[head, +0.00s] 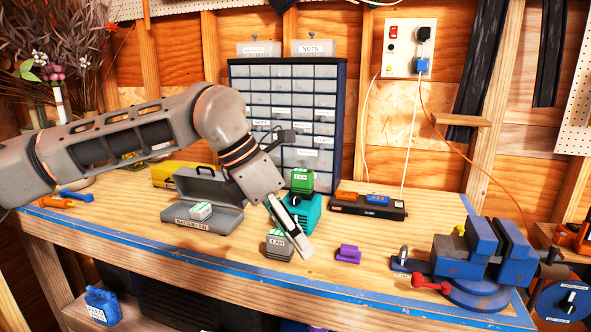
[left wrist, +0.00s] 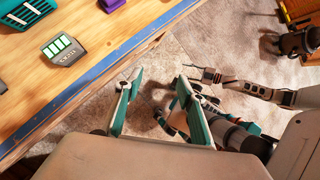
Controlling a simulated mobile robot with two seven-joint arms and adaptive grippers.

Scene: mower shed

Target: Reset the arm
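My left arm (head: 130,138) reaches in from the left in the head view, bent down at the wrist. My left gripper (head: 303,247) shows in front of the bench top, beside a grey battery with a green-and-white top (head: 279,246). In the left wrist view my left gripper (left wrist: 157,88) is open, its two teal-padded fingers apart with nothing between them. There the fingers show over the floor, off the bench edge. My right arm (left wrist: 268,93) appears at the right in that view; its gripper (left wrist: 207,75) is too small to read.
The workbench (head: 160,235) holds a grey case (head: 208,190), a teal charger (head: 308,215) with a battery on top, a purple block (head: 348,254), a black charging strip (head: 362,206) and a blue vise (head: 470,257). A drawer cabinet (head: 335,100) stands behind. The front middle is fairly clear.

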